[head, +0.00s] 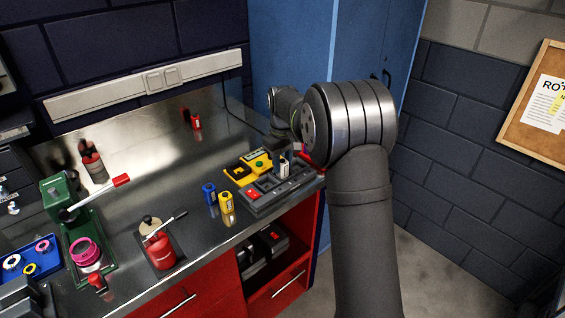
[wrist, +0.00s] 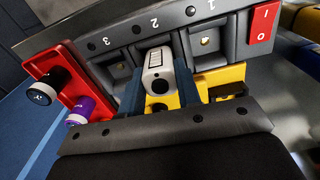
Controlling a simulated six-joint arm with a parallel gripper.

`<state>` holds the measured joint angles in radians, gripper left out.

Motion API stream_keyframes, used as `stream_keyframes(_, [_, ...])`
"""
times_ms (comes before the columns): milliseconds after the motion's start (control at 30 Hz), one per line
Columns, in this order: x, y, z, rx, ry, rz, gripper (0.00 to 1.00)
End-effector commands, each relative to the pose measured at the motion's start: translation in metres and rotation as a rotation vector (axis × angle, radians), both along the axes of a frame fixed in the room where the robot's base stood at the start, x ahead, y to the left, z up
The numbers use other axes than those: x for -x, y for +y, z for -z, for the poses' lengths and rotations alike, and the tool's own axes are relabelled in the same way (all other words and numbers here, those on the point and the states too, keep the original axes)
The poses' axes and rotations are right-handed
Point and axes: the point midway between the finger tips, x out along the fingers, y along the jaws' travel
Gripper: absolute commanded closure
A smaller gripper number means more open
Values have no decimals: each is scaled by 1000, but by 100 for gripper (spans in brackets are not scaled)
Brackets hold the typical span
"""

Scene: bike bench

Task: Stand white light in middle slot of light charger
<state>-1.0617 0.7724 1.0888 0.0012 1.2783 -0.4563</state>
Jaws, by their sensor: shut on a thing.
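The light charger (head: 262,200) is a dark grey block near the bench's right end. In the wrist view the charger (wrist: 222,36) shows slots marked 1, 2 and 3 and a red switch. The white light (wrist: 158,68) is between the blue-dark fingers of my gripper (wrist: 159,84), which is shut on it at the middle slot, marked 2. In the head view the white light (head: 284,168) looks upright at the charger. The slot's bottom is hidden, so I cannot tell how deep the light sits. My arm hides most of the gripper in the head view.
A yellow case (head: 236,171) with a green part lies behind the charger. A red holder (wrist: 72,92) with black and purple-capped items is beside it. A blue cylinder (head: 209,193) and a yellow cylinder (head: 226,207) stand to its left. The back-middle bench is mostly clear.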

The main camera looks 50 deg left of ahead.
Motion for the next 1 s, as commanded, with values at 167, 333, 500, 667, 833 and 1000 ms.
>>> stream_keyframes(167, [0, 0, 3, 1, 0, 0, 94])
stream_keyframes(333, [0, 0, 6, 1, 0, 0, 94])
stream_keyframes(500, [0, 0, 10, 0, 0, 0, 94])
stream_keyframes(667, [0, 0, 12, -1, 0, 0, 64])
stream_keyframes(833, [0, 0, 12, 0, 0, 0, 60])
stream_keyframes(1000, [0, 0, 10, 0, 0, 0, 60])
